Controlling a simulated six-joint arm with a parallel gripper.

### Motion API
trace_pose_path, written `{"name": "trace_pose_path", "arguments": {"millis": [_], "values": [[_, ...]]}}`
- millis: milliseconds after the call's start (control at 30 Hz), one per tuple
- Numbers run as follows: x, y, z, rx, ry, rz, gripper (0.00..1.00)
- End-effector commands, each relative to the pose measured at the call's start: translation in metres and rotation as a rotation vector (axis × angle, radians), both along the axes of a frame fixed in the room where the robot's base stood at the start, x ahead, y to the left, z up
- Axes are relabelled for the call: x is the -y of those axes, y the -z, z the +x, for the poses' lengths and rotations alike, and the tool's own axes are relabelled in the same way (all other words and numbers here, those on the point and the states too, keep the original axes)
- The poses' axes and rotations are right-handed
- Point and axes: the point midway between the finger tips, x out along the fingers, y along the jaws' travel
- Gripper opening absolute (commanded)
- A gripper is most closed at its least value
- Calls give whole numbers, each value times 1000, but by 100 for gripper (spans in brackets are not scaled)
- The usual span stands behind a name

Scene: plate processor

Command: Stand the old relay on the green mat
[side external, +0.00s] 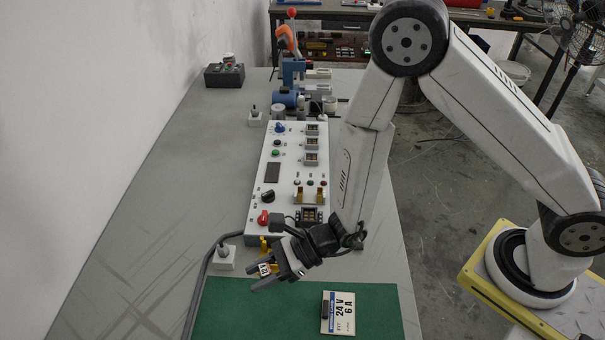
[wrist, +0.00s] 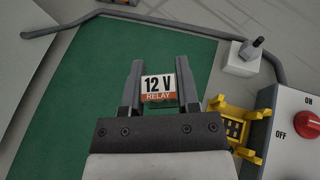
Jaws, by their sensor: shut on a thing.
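My gripper (wrist: 158,80) is shut on a small relay (wrist: 158,87) with a white and orange label reading "12 V RELAY". The relay sits between the two dark fingers. In the side external view my gripper (side external: 274,273) is tilted down to the left near the mat's back edge, and the relay (side external: 265,269) shows partly behind a finger. The green mat (side external: 235,315) lies at the front of the bench. In the wrist view the mat (wrist: 75,110) spreads beneath and left of the relay, which appears held above it.
A card (side external: 342,314) reading "FIT 24 V 6 A" is at the mat's right. A white control panel (side external: 262,190) stands behind the mat. A yellow-armed socket (wrist: 236,132), a red OFF/ON knob (wrist: 307,124), a toggle box (wrist: 242,62) and a cable (wrist: 110,13) surround the mat. The mat's left is clear.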

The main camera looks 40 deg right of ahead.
Motion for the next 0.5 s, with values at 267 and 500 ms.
{"name": "trace_pose_path", "arguments": {"millis": [267,500], "values": [[0,10,1,-2,1,1,0],[0,33,0,-2,2,0,0]]}}
